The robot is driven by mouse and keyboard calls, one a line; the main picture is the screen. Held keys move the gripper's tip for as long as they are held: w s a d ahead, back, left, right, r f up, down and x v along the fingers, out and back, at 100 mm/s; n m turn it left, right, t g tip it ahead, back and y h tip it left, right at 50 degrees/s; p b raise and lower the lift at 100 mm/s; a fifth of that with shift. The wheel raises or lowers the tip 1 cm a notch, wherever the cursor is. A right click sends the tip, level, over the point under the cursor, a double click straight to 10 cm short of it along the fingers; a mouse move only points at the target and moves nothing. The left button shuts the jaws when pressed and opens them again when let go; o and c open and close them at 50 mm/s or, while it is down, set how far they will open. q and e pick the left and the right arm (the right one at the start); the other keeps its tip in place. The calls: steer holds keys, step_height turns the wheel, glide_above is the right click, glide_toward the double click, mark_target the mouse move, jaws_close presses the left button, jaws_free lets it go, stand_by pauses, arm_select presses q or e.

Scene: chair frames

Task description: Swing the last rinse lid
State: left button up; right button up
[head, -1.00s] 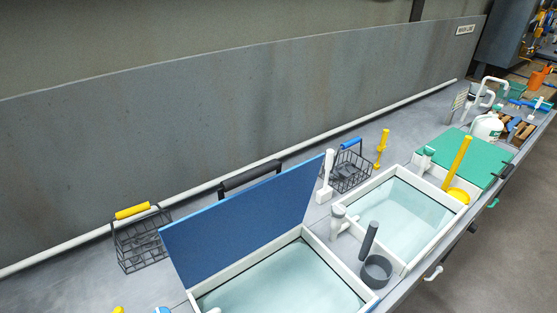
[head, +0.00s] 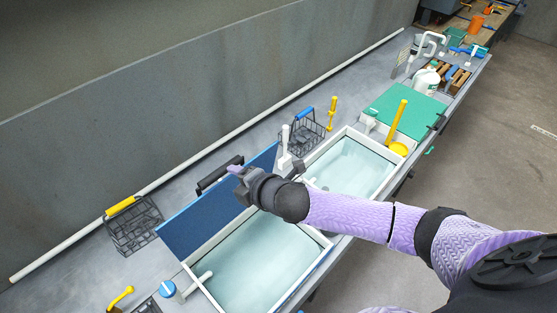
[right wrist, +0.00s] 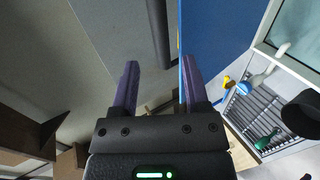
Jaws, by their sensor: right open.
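The blue lid (head: 215,212) stands raised, leaning back at the rear edge of the near basin (head: 255,262). It has a black handle (head: 220,174) on its back side. My right gripper (head: 234,170) is at the lid's upper right part, close to the handle. In the right wrist view the right gripper (right wrist: 160,78) is open, with two purple fingers apart. The blue lid (right wrist: 220,35) shows there behind the right finger, and a dark bar (right wrist: 162,40) lies ahead between the fingers. I cannot tell whether they touch anything. My left gripper is not in view.
A second open basin (head: 352,165) and a flat green lid (head: 405,108) lie farther along the bench. A yellow-handled wire basket (head: 133,228) stands left of the blue lid. A blue-handled basket (head: 304,132) and a white-handled tool (head: 285,145) stand behind the basins.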

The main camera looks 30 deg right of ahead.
mark_target(223, 175)
steer(key=b+x, duration=0.8)
steer(key=shift+s+f, duration=0.15)
steer(key=shift+f, duration=0.05)
steer(key=shift+r, duration=0.2)
steer(key=c, duration=0.3)
steer(key=shift+s+p, duration=0.1)
steer(key=shift+p, duration=0.2)
jaws_close()
steer(key=shift+f, duration=0.15)
steer(key=shift+s, duration=0.1)
steer(key=s+d+f+p, duration=0.2)
steer(key=s, duration=0.5)
steer(key=shift+s+d+p, duration=0.25)
steer(key=shift+d+p, duration=0.05)
steer(key=shift+d, duration=0.1)
steer(key=o, duration=0.5)
jaws_free()
steer(key=shift+r, duration=0.1)
